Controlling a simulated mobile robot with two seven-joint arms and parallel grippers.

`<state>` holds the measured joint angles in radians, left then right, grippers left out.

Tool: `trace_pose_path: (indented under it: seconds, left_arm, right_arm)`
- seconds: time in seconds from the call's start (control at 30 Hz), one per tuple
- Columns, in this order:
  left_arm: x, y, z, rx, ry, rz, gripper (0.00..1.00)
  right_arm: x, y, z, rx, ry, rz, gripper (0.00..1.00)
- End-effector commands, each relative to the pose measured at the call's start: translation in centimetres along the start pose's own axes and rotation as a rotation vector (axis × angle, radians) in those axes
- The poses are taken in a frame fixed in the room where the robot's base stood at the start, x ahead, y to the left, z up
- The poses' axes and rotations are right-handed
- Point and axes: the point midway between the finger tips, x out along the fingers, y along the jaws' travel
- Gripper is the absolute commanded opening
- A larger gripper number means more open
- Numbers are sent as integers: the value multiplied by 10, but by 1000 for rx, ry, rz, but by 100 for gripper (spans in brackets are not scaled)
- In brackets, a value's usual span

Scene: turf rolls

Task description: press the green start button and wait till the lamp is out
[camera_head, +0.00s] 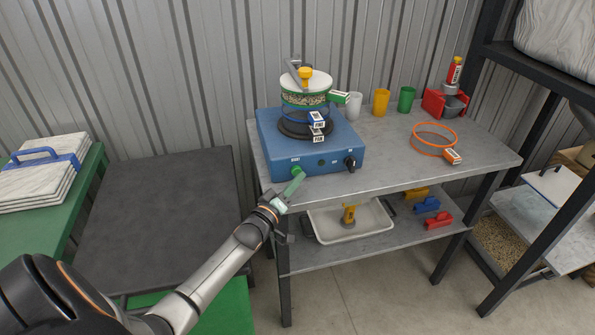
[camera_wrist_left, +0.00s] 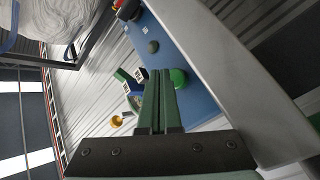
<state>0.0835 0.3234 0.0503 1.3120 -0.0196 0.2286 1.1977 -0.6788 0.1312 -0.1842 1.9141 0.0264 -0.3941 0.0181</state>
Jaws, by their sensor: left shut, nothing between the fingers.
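The blue shaker machine (camera_head: 268,140) stands on the grey table with a sieve stack (camera_head: 305,97) clamped on top. Its green start button (camera_head: 297,171) is at the left of the front panel; it also shows in the left wrist view (camera_wrist_left: 179,78). A small round lamp (camera_head: 321,162) near the panel's middle looks dark, also in the left wrist view (camera_wrist_left: 153,47). My left gripper (camera_head: 295,184) is shut and empty, its green fingertips (camera_wrist_left: 160,73) close to the button. I cannot tell whether they touch it. My right gripper is out of view.
A black knob (camera_head: 350,163) sits right of the lamp. White, yellow (camera_head: 381,102) and green cups stand behind, with an orange ring (camera_head: 433,139) to the right. The lower shelf holds a white tray (camera_head: 350,221). A dark table (camera_head: 160,210) is at left.

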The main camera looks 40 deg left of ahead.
Motion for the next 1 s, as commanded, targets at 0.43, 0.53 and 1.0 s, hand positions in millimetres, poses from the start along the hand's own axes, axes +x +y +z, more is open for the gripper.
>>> trace_pose_path:
  seconds: [0.43,0.53,1.0]
  left_arm:
    - [-7,1,-6,15,14,-18,0]
    - [-16,5,0,13,11,-20,0]
    - [-34,20,18,8,12,-10,0]
  right_arm:
    - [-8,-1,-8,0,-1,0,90]
    - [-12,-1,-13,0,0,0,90]
    - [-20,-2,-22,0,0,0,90]
